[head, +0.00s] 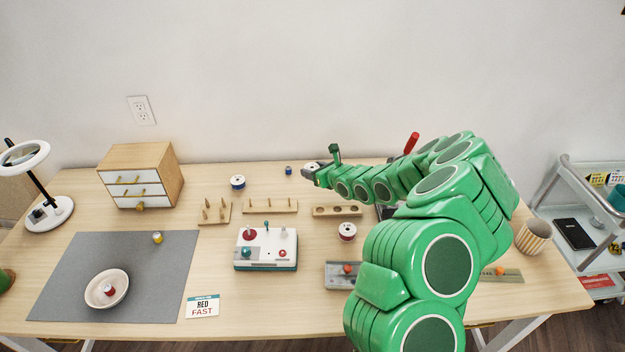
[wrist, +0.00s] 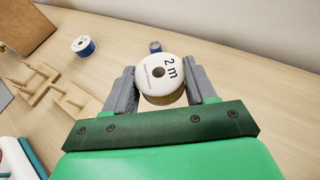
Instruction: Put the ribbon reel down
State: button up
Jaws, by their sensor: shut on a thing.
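The ribbon reel (wrist: 161,77) has a white face marked "2 m" and a gold-brown edge below it. It sits between the two grey fingers of my gripper (wrist: 162,88), which is shut on it. In the head view a bit of the reel's white top (head: 310,165) shows beside my gripper (head: 308,174), over the back of the table near the wall. My gripper hides most of the reel there. I cannot tell whether its underside touches the wood.
A blue reel (head: 238,182) and a small blue spool (head: 289,170) stand nearby at the back. A peg stand (head: 214,213), a pegged rack (head: 270,206) and a block with holes (head: 337,211) lie in front. A red reel (head: 347,231) stands further forward. Bare wood (head: 264,178) lies between the blue ones.

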aim_at(312, 184)
jog(key=shift+w+a+f, duration=0.1)
jog(key=shift+w+f, duration=0.65)
jog(key=shift+f, duration=0.2)
jog(key=shift+w+a+f, duration=0.1)
jog(key=shift+w+f, duration=0.65)
jog(key=shift+f, duration=0.15)
jog(key=shift+w+f, duration=0.15)
jog(key=shift+f, duration=1.55)
jog(key=shift+f, duration=0.15)
jog(key=o, duration=1)
jog(key=shift+r, duration=0.2)
jog(key=shift+v, duration=6)
